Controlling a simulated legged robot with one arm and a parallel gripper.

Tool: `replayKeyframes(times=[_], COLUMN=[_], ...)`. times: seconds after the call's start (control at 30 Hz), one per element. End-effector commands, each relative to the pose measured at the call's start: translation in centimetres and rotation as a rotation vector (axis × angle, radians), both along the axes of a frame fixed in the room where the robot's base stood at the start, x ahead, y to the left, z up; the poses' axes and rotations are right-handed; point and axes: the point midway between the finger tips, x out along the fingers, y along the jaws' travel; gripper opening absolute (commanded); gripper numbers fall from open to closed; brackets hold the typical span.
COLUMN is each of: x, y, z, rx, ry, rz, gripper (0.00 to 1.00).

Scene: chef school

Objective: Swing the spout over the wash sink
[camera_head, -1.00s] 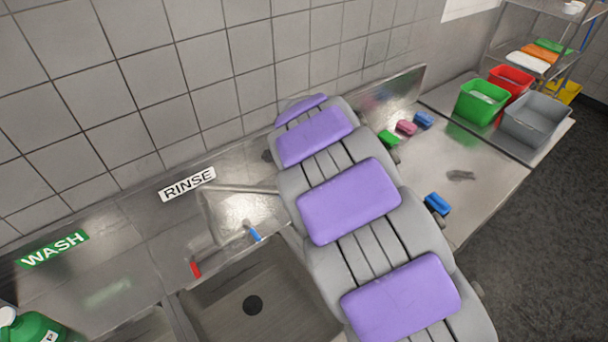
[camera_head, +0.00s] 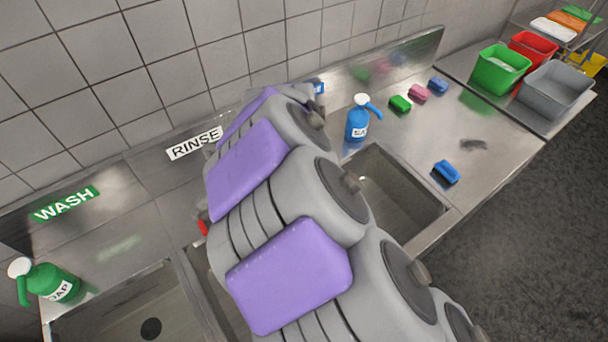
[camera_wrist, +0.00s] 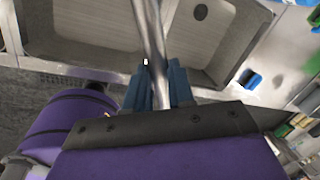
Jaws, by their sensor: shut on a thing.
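In the wrist view, the blue fingers of my gripper (camera_wrist: 160,88) are closed around the metal spout (camera_wrist: 152,35). The spout runs up the picture over the divider between two basins. In the head view my arm hides both the spout and my gripper. The wash sink (camera_head: 100,312) is a steel basin with a dark drain at the lower left, in front of the green WASH sign (camera_head: 66,204). A small part of the red tap handle (camera_head: 203,228) shows left of my arm; the blue handle is hidden.
A RINSE sign (camera_head: 195,144) marks the middle; my arm mostly covers that basin. Another basin (camera_head: 400,195) is right of my arm. A green soap bottle (camera_head: 52,283) stands left of the wash sink. A blue bottle (camera_head: 357,122) and sponges (camera_head: 446,172) are right.

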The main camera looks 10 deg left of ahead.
Motion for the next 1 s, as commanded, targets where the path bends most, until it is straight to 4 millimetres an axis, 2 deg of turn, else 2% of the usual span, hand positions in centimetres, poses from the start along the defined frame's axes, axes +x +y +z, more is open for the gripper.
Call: replayKeyframes(times=[0.17,0.2,0.43,0.77,0.87,1.0], x=[0.1,0.1,0.1,0.1,0.0,-0.5], y=[0.2,0.2,0.1,-0.1,-0.1,0.1], z=[0.2,0.2,0.1,0.5,1.6,4.1], rx=[0.005,0.006,0.003,0.005,0.006,0.003], ry=[-0.005,-0.005,-0.003,-0.003,-0.007,-0.007], rz=[0.002,0.002,0.002,0.001,0.002,0.002], gripper=[0.0,0.26,0.48,0.48,0.48,0.48])
